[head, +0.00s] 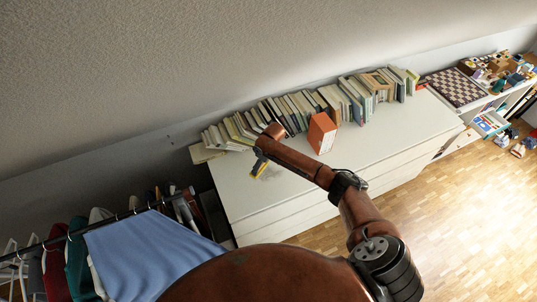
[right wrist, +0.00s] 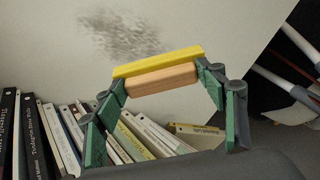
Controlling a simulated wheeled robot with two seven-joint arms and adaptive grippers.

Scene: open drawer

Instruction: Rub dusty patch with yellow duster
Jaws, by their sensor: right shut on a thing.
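The yellow duster (right wrist: 158,61), a yellow pad on a light wooden block, is gripped between the fingertips of my right gripper (right wrist: 163,79) in the right wrist view. In the head view the duster (head: 260,169) shows over the left part of the white dresser top, partly covered by my right gripper (head: 259,163). I cannot make the patch out in the head view. Whether the duster touches the surface is unclear. My left gripper is not in view.
A row of books (head: 290,108) stands along the wall on the dresser (head: 390,140), with an orange box (head: 321,133) in front. Clothes (head: 150,255) hang on a rail at lower left. A chessboard (head: 455,87) lies beyond the right end. The dresser's front right top is clear.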

